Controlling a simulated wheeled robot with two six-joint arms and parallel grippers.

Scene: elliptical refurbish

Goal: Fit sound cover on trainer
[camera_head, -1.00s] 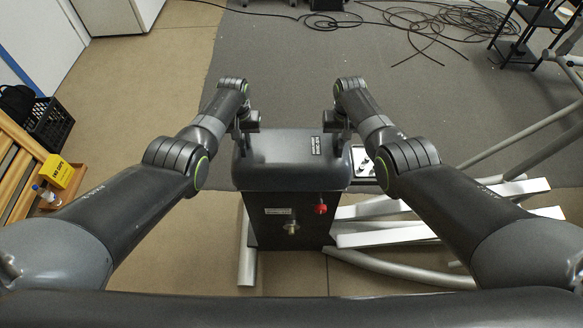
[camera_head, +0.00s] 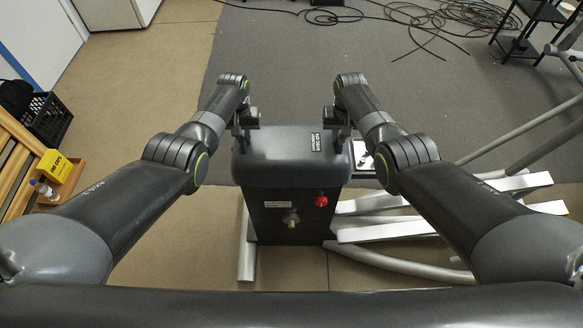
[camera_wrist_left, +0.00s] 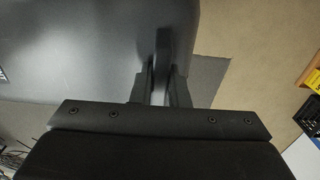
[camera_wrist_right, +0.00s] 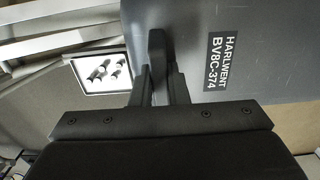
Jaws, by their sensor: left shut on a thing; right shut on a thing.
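The sound cover (camera_head: 285,158) is a dark grey rounded shell over the top of the trainer's dark drive box (camera_head: 268,228). It looks level; whether it is seated or hovers is hidden. A maker's label shows in the right wrist view on the cover (camera_wrist_right: 195,75). My left gripper (camera_head: 244,122) is shut on a dark tab at the cover's left edge, also in the left wrist view (camera_wrist_left: 163,65). My right gripper (camera_head: 338,120) is shut on a matching tab at the right edge. The box front has a red knob (camera_head: 321,200) and a brass fitting (camera_head: 291,218).
Silver trainer rails (camera_head: 400,228) spread to the right of the box. A tray (camera_wrist_right: 103,72) with several small parts lies just right of the cover. At left are a yellow box (camera_head: 52,166) and a black crate (camera_head: 48,118). Cables (camera_head: 440,20) lie on the far mat.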

